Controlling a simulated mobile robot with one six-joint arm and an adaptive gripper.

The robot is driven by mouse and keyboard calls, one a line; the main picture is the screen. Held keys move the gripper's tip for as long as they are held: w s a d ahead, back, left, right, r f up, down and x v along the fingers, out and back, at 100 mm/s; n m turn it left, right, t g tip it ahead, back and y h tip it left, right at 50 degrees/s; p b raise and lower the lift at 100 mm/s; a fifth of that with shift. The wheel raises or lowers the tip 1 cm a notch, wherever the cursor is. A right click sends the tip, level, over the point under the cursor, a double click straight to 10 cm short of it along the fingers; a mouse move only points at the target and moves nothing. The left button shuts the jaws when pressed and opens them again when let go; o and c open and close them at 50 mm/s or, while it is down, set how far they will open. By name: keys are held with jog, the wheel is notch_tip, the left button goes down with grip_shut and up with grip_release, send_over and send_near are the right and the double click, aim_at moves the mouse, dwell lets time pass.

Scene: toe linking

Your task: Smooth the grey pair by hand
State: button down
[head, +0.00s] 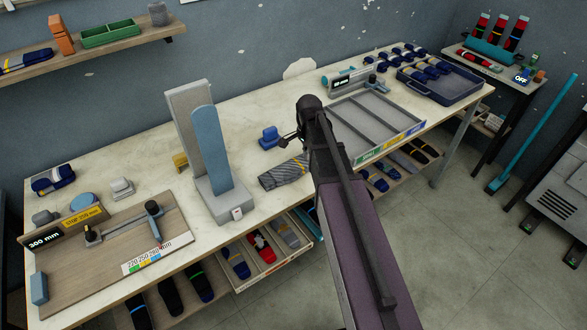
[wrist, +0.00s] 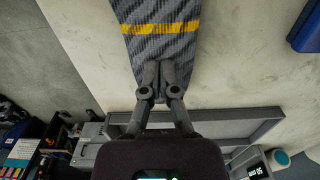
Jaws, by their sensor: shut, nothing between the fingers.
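The grey pair (head: 283,175) lies flat on the pale worktop, right of the upright blue board. It is ribbed grey with a yellow band, and my arm covers its right end in the head view. In the wrist view the grey pair (wrist: 170,45) runs up from my fingertips, its yellow band crossing above them. My gripper (wrist: 160,68) is shut and empty, its fingertips over the near end of the pair. I cannot tell whether they touch the cloth. In the head view my gripper (head: 292,138) shows small beside the pair, partly hidden by my own arm.
The upright blue board (head: 209,150) on its grey stand is left of the pair. A blue block (head: 269,137) sits behind it. A divided grey tray (head: 375,128) lies to the right. A measuring board (head: 75,265) fills the left end. Worktop between stand and pair is clear.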

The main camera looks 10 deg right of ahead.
aim_at(292, 166)
jog(key=shift+a+f, duration=0.1)
dwell(0.3)
jog(key=shift+s+a, duration=0.4)
jog(key=shift+a, duration=0.55)
jog(key=shift+s+a, duration=0.35)
jog(key=shift+a, duration=0.55)
jog(key=shift+s+a, duration=0.4)
jog(key=shift+a, duration=0.55)
jog(key=shift+s+a, duration=0.4)
jog(key=shift+a, duration=0.6)
jog(key=shift+s+a, duration=0.4)
jog(key=shift+a, duration=0.55)
jog(key=shift+s+a, duration=0.4)
jog(key=shift+a, duration=0.6)
jog(key=shift+d, duration=0.1)
jog(key=shift+w+d, duration=0.4)
jog(key=shift+d, duration=0.5)
jog(key=shift+w+d, duration=0.35)
jog(key=shift+d, duration=0.6)
jog(key=shift+w+d, duration=0.4)
jog(key=shift+d, duration=0.5)
jog(key=shift+w+d, duration=0.1)
jog(key=shift+d, duration=0.05)
jog(key=shift+w+d, duration=0.35)
jog(key=shift+d, duration=0.55)
jog(key=shift+w+d, duration=0.4)
jog(key=shift+d, duration=0.55)
jog(key=shift+w+d, duration=0.35)
jog(key=shift+d, duration=0.55)
